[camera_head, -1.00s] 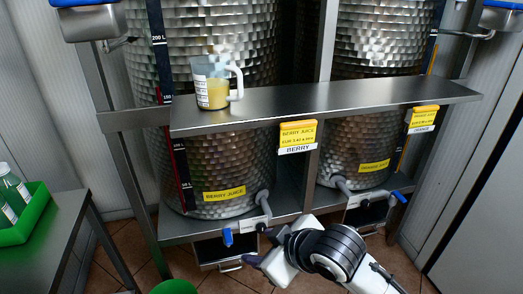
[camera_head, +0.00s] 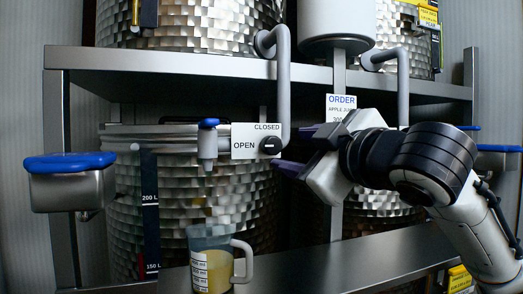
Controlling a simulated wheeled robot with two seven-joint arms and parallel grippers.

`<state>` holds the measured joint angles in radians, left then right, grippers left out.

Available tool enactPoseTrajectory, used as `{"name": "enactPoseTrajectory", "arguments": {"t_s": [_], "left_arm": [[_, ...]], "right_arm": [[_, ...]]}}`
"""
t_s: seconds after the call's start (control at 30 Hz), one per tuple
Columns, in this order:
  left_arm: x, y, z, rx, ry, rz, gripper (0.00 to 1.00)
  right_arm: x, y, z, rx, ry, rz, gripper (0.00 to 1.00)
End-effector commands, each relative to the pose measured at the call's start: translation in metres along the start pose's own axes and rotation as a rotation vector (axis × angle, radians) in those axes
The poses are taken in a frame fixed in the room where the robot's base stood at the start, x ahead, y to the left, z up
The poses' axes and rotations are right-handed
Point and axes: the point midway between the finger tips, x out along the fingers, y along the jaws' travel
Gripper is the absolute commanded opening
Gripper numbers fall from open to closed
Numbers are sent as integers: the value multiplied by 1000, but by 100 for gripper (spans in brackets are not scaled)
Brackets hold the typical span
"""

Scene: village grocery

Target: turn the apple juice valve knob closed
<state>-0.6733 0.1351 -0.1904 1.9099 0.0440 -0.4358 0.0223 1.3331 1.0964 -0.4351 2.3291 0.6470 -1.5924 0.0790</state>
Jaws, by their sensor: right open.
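The black valve knob (camera_head: 271,146) with a white line on it sits at the right end of a white plate (camera_head: 246,141) marked CLOSED above and OPEN to the left. Its line lies roughly level, in line with OPEN. A grey spout (camera_head: 207,146) with a blue top is left of the plate. A clear jug (camera_head: 212,268) with yellow juice stands below it on the lower shelf. My right gripper (camera_head: 289,151) is open just right of the knob, its purple fingers pointing left. I cannot tell whether they touch the knob. My left gripper is out of view.
A grey pipe (camera_head: 284,90) comes down just above the knob. An order card (camera_head: 341,107) naming apple juice hangs behind my right gripper. The steel upper shelf (camera_head: 170,64) crosses above. A blue-lidded box (camera_head: 72,180) is at the left.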

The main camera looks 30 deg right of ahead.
Motion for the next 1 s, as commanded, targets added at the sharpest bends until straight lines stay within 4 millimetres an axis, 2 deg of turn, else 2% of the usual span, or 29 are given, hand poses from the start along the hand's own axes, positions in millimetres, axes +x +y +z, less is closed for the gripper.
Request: {"name": "enactPoseTrajectory", "arguments": {"t_s": [0.07, 0.3, 0.53, 0.7, 0.97, 1.0], "left_arm": [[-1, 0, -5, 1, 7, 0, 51], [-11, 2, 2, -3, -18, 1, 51], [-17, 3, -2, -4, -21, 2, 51], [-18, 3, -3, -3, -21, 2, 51], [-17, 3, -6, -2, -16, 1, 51], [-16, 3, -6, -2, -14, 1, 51]], "right_arm": [[8, 2, -1, 1, -2, 2, 51], [52, 2, -1, 1, -3, 0, 51], [87, 2, -1, 1, -1, 1, 51], [98, 1, -1, -1, 1, 2, 51], [99, 0, -1, -1, 2, 2, 51], [99, 0, -1, -1, 2, 2, 46]]}}
